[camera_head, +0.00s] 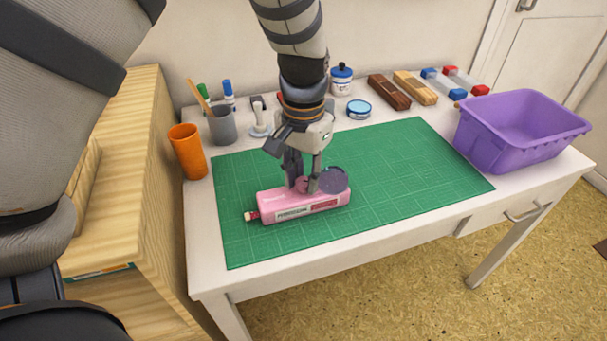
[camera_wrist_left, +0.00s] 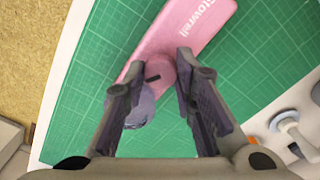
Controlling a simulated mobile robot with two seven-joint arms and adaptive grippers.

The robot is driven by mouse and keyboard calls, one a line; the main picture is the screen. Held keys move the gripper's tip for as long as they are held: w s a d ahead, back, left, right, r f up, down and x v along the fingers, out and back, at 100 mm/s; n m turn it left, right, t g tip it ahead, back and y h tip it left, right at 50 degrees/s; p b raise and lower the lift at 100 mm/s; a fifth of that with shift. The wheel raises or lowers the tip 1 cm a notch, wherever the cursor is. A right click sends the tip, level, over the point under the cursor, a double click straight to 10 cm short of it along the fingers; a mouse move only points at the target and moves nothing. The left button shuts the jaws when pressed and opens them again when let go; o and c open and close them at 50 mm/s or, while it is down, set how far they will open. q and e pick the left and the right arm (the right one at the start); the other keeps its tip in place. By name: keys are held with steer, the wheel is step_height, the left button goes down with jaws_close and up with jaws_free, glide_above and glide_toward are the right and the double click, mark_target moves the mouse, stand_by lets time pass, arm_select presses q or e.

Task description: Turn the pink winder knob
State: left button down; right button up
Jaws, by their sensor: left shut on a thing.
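The pink winder (camera_head: 318,207) lies on the green cutting mat (camera_head: 400,170), near the front left of the table. Its pink knob (camera_head: 302,184) stands up from the top side. In the left wrist view the knob (camera_wrist_left: 160,72) has a dark mark and sits between the fingertips. My left gripper (camera_head: 305,186) points down from above and is shut on the knob. A round grey-purple disc (camera_head: 334,180) is beside the fingers; it also shows in the wrist view (camera_wrist_left: 140,108). The fingers partly hide the knob in the head view. My right gripper is not in view.
An orange cup (camera_head: 188,151) and a grey pen cup (camera_head: 222,125) stand left of the mat. A purple bin (camera_head: 520,135) is at the right. Small tins and brown blocks (camera_head: 389,92) line the back. The mat's right part is clear.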

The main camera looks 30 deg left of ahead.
arm_select(q)
steer(key=n, duration=0.4)
steer(key=shift+n, duration=0.3)
steer(key=n, duration=0.3)
steer(key=shift+n, duration=0.4)
steer(key=n, duration=1.2)
steer(key=shift+n, duration=0.3)
steer(key=n, duration=0.3)
steer(key=shift+n, duration=0.3)
steer(key=n, duration=0.4)
steer(key=shift+s+f, duration=0.1)
steer(key=shift+n, duration=2)
